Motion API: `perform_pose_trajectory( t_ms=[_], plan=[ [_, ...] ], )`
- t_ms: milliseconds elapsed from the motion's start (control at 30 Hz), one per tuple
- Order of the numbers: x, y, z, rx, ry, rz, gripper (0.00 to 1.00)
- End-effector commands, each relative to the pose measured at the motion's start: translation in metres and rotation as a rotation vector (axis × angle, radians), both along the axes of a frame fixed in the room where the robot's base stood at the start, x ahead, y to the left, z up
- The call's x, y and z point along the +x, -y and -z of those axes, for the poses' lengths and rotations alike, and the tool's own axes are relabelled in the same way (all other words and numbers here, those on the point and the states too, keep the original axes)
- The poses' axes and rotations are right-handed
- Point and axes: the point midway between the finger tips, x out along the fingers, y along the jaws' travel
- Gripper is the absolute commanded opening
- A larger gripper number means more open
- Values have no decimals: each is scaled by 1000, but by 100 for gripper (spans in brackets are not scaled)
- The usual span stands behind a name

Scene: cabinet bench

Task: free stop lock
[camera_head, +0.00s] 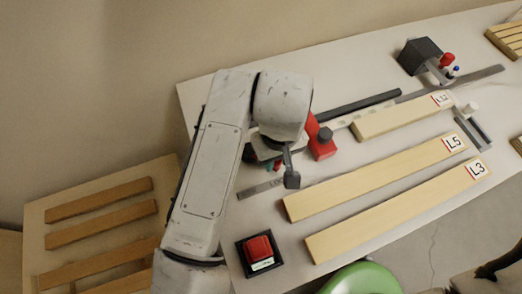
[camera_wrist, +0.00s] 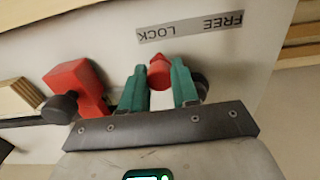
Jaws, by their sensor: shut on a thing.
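In the wrist view a red pointed lever (camera_wrist: 160,74) sits between the two green fingers of my gripper (camera_wrist: 159,84), which is shut on it. Its tip points up at a grey label (camera_wrist: 190,27) with LOCK and FREE printed upside down, and lies nearer the word LOCK. A dark round part (camera_wrist: 201,86) shows partly behind the right finger. In the head view my gripper (camera_head: 272,166) is low over the bench, largely hidden by my arm. Part of the label (camera_head: 262,188) shows just in front of it.
A red block (camera_head: 322,148) with a black knob (camera_head: 325,134) stands close to my gripper, by a dark rail (camera_head: 358,102). Boards marked L5 (camera_head: 375,178) and L3 (camera_head: 400,210) lie in front. A red button box (camera_head: 259,251) sits near the front edge.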

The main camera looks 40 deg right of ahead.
Motion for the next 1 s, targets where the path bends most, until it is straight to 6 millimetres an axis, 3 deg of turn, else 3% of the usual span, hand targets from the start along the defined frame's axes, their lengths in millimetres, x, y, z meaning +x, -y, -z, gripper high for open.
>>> perform_pose_trajectory(
  t_ms=[300, 1000],
  plan=[
    [-2, -17, 1, 3, 2, -4, 21],
    [-1, -31, 1, 3, 2, -4, 21]
  ],
)
